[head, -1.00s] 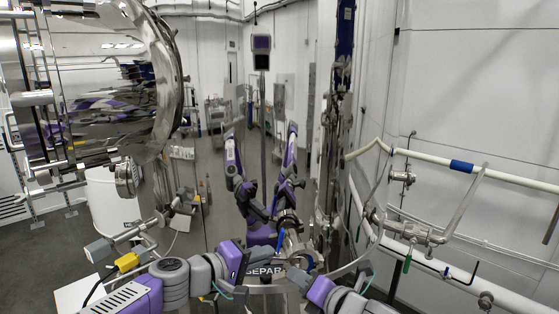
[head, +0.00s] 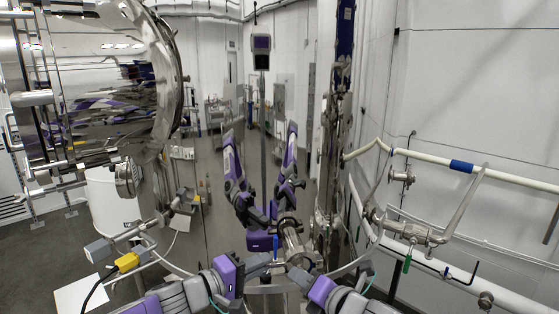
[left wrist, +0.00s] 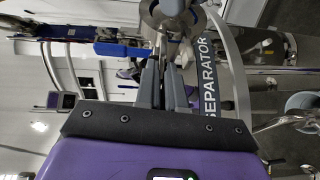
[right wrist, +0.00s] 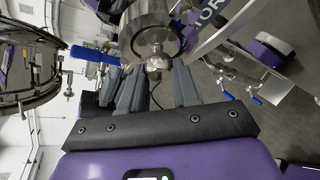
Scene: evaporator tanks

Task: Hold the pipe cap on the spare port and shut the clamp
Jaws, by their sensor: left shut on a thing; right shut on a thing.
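In the head view, a steel pipe fitting (head: 292,238) stands in front of me, with a blue handle (head: 276,246) beside it. My left gripper (head: 282,258) reaches in from the left to its lower end. Its fingers (left wrist: 163,62) are nearly together at steel parts, shut on what seems to be the clamp. My right gripper (head: 299,268) comes from the lower right, close to the left one. The exact seating of cap and clamp is hidden.
A big steel tank (head: 100,90) fills the left. White pipes and a valve with a green handle (head: 407,264) run along the right wall. A separator label (left wrist: 207,80) is beside my left fingers.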

